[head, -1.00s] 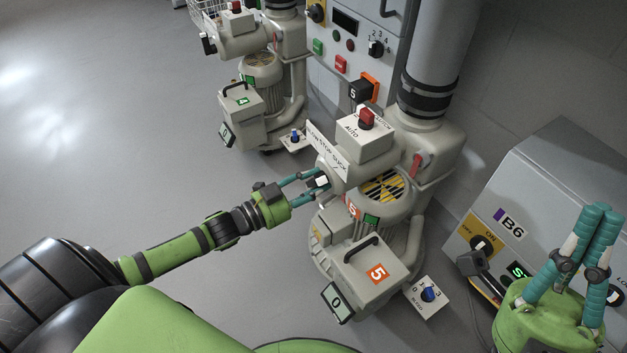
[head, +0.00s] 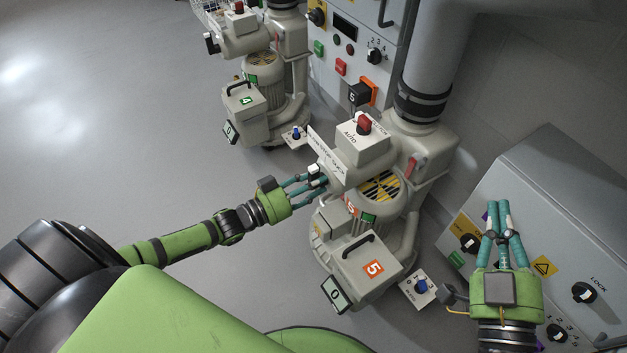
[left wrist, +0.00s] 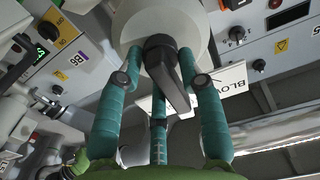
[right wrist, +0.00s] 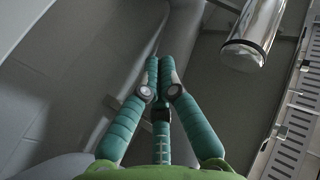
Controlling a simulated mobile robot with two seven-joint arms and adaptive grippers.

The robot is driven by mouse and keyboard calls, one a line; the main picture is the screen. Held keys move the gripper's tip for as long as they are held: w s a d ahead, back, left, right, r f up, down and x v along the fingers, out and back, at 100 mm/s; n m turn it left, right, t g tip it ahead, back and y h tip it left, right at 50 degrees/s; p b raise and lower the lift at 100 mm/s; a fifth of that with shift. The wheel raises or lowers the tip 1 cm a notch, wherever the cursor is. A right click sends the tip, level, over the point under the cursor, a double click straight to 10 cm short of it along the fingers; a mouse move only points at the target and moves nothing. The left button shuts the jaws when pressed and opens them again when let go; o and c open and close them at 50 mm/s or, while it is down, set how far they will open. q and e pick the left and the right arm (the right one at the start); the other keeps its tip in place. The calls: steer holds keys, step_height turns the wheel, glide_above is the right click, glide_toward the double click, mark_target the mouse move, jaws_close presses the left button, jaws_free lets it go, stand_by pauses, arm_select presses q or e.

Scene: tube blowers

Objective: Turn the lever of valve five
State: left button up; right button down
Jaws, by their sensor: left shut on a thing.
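The blower unit marked 5 (head: 373,268) stands in the middle of the head view. On its upper left end is a round valve body. In the left wrist view, a black lever (left wrist: 170,82) sits on the pale round valve face (left wrist: 192,28) and points down and slightly right. My left gripper (head: 318,173) is at this valve, its teal fingers on both sides of the lever and one below, shut on it. In the head view the fingers mostly hide the lever. My right gripper (head: 498,208) is shut and empty over the grey cabinet; its fingertips meet in the right wrist view (right wrist: 164,68).
A similar blower marked 4 (head: 246,100) stands behind, to the left. A control panel (head: 352,60) with knobs and buttons is at the back. The grey cabinet (head: 560,215) with knobs is at right. The floor (head: 110,130) at left is clear.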

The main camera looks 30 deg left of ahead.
arm_select(q)
steer(key=shift+w+a+r, duration=0.1)
steer(key=shift+r, duration=0.05)
arm_select(e)
steer(key=shift+w+d+f+g+h, duration=0.2)
steer(key=shift+f+g+h, duration=0.1)
steer(key=shift+f, duration=0.35)
arm_select(q)
steer(key=o, duration=0.9)
steer(key=v, duration=1.2)
